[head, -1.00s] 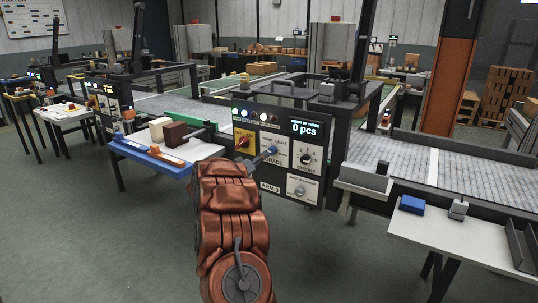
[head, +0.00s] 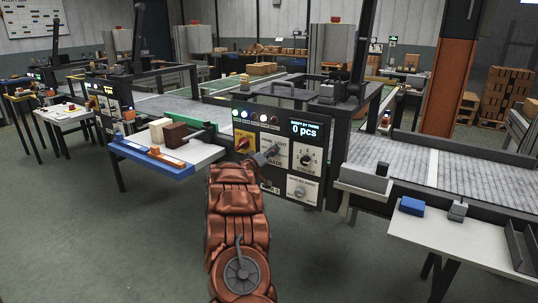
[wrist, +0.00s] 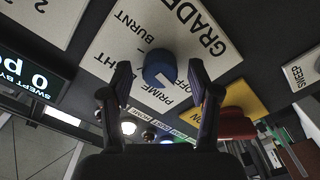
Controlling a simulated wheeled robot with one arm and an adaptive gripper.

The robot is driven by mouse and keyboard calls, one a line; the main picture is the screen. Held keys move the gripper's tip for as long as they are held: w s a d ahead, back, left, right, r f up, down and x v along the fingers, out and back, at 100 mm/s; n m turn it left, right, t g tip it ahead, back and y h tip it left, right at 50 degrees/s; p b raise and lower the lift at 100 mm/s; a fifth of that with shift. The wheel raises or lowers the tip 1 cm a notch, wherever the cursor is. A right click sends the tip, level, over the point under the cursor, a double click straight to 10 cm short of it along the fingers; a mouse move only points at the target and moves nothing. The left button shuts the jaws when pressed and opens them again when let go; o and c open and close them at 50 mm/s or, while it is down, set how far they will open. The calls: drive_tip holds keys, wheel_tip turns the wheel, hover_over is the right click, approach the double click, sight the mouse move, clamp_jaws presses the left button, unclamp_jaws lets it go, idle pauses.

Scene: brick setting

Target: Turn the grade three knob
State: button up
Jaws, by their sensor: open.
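In the wrist view a round blue knob (wrist: 160,68) sits on a white plate (wrist: 128,40) lettered GRADE, with BURNT, PRIME and a partly hidden word ending in "HT" around it. A pale pointer mark shows on the knob. My gripper (wrist: 160,80) is open, one finger on each side of the knob; I cannot tell whether either touches it. In the head view my gripper (head: 266,156) is at the control panel (head: 280,119) and hides most of the knob. The white GRADE plate (head: 281,146) shows behind it.
A yellow plate with a red switch (head: 243,144) is left of the GRADE plate. A numbered dark knob (head: 306,159) is to its right, with a grey knob (head: 299,191) below. A blue-edged side table (head: 150,165) stands left; a white table (head: 450,235) stands right.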

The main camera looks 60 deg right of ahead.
drive_tip(key=c, duration=1.2)
drive_tip(key=shift+o, duration=0.2)
drive_tip(key=shift+s+f+m+b, duration=0.15)
drive_tip(key=shift+m+b, duration=3.8)
drive_tip(key=shift+m, duration=4.25)
drive_tip(key=shift+s+f+m+b, duration=0.15)
drive_tip(key=shift+m+b, duration=3.8)
drive_tip(key=shift+m, duration=4.25)
drive_tip(key=shift+w, duration=0.1)
